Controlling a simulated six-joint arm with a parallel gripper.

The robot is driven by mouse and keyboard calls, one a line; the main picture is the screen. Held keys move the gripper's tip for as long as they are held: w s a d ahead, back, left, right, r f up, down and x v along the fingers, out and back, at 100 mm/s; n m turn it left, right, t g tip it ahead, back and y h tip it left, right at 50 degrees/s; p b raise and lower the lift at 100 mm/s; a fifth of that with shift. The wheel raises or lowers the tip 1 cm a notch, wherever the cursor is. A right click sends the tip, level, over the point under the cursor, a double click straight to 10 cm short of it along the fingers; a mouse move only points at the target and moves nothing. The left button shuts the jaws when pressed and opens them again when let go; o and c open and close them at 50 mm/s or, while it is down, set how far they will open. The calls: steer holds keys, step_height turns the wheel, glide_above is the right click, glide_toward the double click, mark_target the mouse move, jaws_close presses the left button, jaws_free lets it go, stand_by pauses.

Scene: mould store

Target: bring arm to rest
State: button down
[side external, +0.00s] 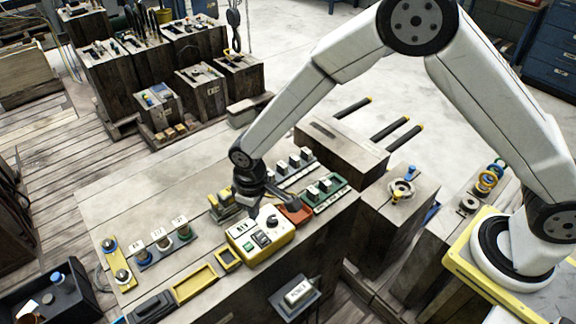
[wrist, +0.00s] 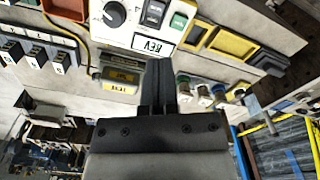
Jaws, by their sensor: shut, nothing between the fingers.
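My gripper (side external: 248,204) hangs over the wooden workbench (side external: 140,195) in the side external view, at the end of my bent arm. It is beside a yellow control box with a white face (side external: 260,238). In the wrist view my gripper (wrist: 158,65) shows dark fingers shut together with nothing held. Their tips appear near the edge of the control box (wrist: 138,22), which has a black knob, a green button and a REV label. I cannot tell whether they touch it.
A brass-coloured labelled piece (side external: 222,208) stands close to my gripper. A row of switches on a green base (side external: 325,193) lies to the right, yellow trays (side external: 194,283) in front. A wooden block with dark rods (side external: 340,148) stands behind. The bench's far left is clear.

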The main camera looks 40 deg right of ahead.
steer(key=s+d+r+m, duration=0.1)
steer(key=s+d+r, duration=0.3)
steer(key=d, duration=0.3)
steer(key=s+d+r+m+t, duration=0.1)
steer(key=s+d+r+m, duration=0.1)
steer(key=s+d+r, duration=0.2)
steer(key=s+d+r+m+t, duration=0.1)
steer(key=s+d+r+m, duration=0.1)
steer(key=s+d, duration=0.4)
steer(key=d+r, duration=0.1)
steer(key=d, duration=0.4)
steer(key=shift+r, duration=0.4)
steer(key=c, duration=1.3)
jaws_free()
steer(key=shift+w, duration=0.1)
